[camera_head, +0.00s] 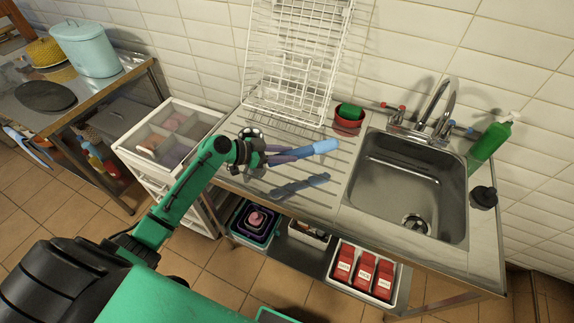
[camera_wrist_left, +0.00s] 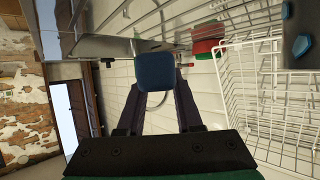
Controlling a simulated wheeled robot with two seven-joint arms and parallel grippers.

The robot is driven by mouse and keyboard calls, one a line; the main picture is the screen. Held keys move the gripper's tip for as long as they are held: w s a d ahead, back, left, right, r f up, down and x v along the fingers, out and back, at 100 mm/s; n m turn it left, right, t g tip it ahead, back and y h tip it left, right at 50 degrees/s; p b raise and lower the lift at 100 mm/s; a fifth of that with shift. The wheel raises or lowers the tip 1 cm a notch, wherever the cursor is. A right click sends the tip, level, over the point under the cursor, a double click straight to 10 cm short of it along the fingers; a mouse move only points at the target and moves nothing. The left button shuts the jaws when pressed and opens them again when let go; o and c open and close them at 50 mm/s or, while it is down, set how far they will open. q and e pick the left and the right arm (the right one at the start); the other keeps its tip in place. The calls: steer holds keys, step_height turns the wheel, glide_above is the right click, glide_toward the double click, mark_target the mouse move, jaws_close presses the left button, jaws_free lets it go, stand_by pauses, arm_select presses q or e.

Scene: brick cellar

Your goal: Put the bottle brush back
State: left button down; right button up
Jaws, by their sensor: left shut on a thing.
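My left gripper (camera_head: 276,156) reaches in from the left over the ribbed drainboard. It is shut on a light-blue, long, smooth thing (camera_head: 318,147), seemingly the bottle brush's handle. That thing points right, toward the sink, held above the steel with its shadow below. In the left wrist view its blue squared end (camera_wrist_left: 155,66) shows between the two dark fingers (camera_wrist_left: 156,100). I cannot make out bristles. A red pot (camera_head: 347,125) with a green thing in it stands behind, near the wall; it also shows in the left wrist view (camera_wrist_left: 207,48). My right gripper is out of view.
A white wire rack (camera_head: 290,60) stands against the tiled wall behind the drainboard. The sink (camera_head: 408,185) with its tap (camera_head: 432,108) is at right, with a green bottle (camera_head: 490,141) beyond. A white drawer unit (camera_head: 165,140) stands at left.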

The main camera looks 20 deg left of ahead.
mark_target(287, 176)
arm_select(q)
steer(key=f, duration=0.6)
steer(key=shift+d+f, duration=0.2)
steer(key=shift+d, duration=0.15)
steer(key=shift+a+f, duration=0.15)
steer(key=shift+f, duration=0.25)
steer(key=c, duration=0.6)
jaws_free()
steer(key=b+v, duration=0.2)
steer(key=v, duration=0.9)
steer(key=shift+s+b, duration=0.25)
steer(key=shift+b, duration=0.1)
steer(key=shift+s+a+r, duration=0.15)
steer(key=shift+a+r, duration=0.1)
steer(key=shift+r, duration=0.15)
